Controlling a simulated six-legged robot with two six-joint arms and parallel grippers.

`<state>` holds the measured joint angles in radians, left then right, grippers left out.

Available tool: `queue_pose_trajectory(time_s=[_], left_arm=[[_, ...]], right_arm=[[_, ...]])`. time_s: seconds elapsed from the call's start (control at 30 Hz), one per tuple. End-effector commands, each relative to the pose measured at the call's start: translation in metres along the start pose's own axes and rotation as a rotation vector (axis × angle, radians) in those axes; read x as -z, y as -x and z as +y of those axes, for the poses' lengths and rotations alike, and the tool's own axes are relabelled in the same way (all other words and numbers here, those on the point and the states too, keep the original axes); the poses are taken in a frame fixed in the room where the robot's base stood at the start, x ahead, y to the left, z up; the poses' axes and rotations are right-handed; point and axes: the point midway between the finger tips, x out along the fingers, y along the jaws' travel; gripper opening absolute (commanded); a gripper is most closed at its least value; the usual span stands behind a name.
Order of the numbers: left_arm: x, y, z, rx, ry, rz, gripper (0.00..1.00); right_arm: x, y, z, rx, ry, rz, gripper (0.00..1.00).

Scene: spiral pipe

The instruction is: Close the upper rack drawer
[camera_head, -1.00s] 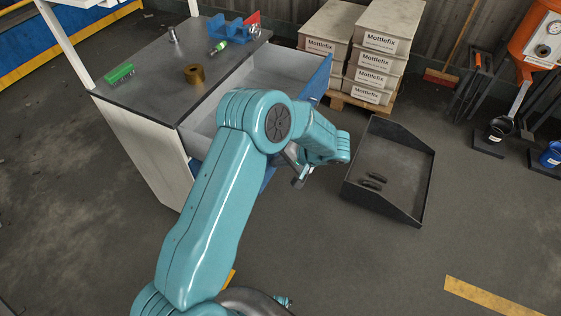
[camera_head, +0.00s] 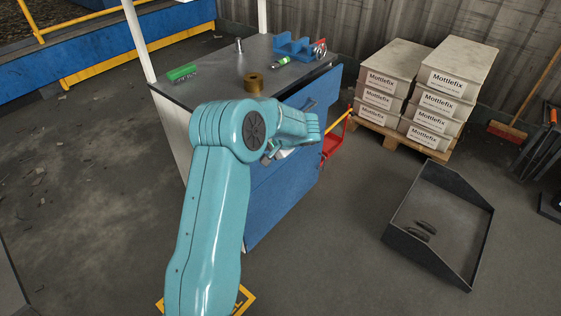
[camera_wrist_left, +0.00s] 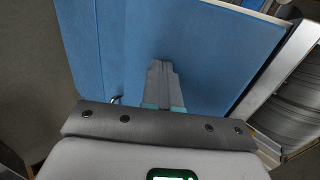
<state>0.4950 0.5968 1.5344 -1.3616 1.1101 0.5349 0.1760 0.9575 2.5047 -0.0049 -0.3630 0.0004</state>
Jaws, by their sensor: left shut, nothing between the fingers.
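The rack (camera_head: 200,88) is a cabinet with a dark top and blue fronts. The upper drawer's blue front (camera_head: 322,88) stands out a little from the cabinet on the right. My left arm hides much of the drawer, so its exact opening cannot be told. My left gripper (camera_head: 272,153) is shut and empty, in front of the blue fronts. In the left wrist view, its closed fingers (camera_wrist_left: 161,82) lie over a blue panel (camera_wrist_left: 210,45); contact cannot be told. My right gripper is not in view.
On the rack top are a brass ring (camera_head: 253,83), a green block (camera_head: 182,72) and a blue holder (camera_head: 297,46). A pallet of Mottlefix boxes (camera_head: 385,85) stands behind right. A black tray (camera_head: 440,215) lies on the floor. Floor between rack and tray is clear.

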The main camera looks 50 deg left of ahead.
Motion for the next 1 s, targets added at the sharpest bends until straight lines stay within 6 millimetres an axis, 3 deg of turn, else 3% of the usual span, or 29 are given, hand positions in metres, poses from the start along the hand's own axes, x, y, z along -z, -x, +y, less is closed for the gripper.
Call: queue_pose_trajectory(time_s=[0.1,0.33,1.0], left_arm=[[0.0,-0.016,-0.013,0.001,0.002,-0.001,0.0],[0.0,-0.032,-0.029,0.0,0.001,0.0,0.0],[0.0,-0.037,-0.037,0.007,0.004,-0.001,0.0]], right_arm=[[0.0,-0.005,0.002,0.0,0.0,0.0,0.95],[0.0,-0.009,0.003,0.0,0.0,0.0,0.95],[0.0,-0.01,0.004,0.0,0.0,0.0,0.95]])
